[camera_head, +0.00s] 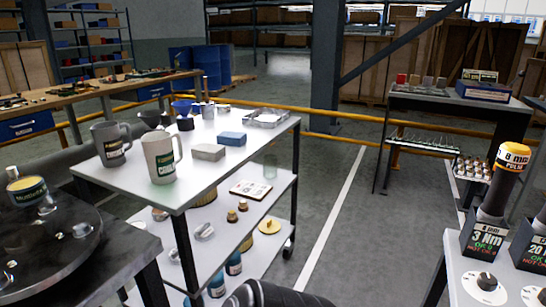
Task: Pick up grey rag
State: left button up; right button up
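A grey folded block (207,152), which looks like the grey rag, lies flat on the white top shelf of a cart (255,155). A similar blue folded block (232,139) lies just behind it to the right, close by. Two grey jugs with labels stand to its left, the nearer jug (163,158) and the farther jug (111,145). Nothing covers the grey block.
The lower shelves hold bottles and small parts. A dark round plate (45,245) is at near left. Torque tools (490,205) stand on a bench at right. Floor right of the cart is clear.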

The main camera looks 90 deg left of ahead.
aim_at(205, 151)
jog(key=i+l+u, duration=0.1)
jog(key=u, duration=2.3)
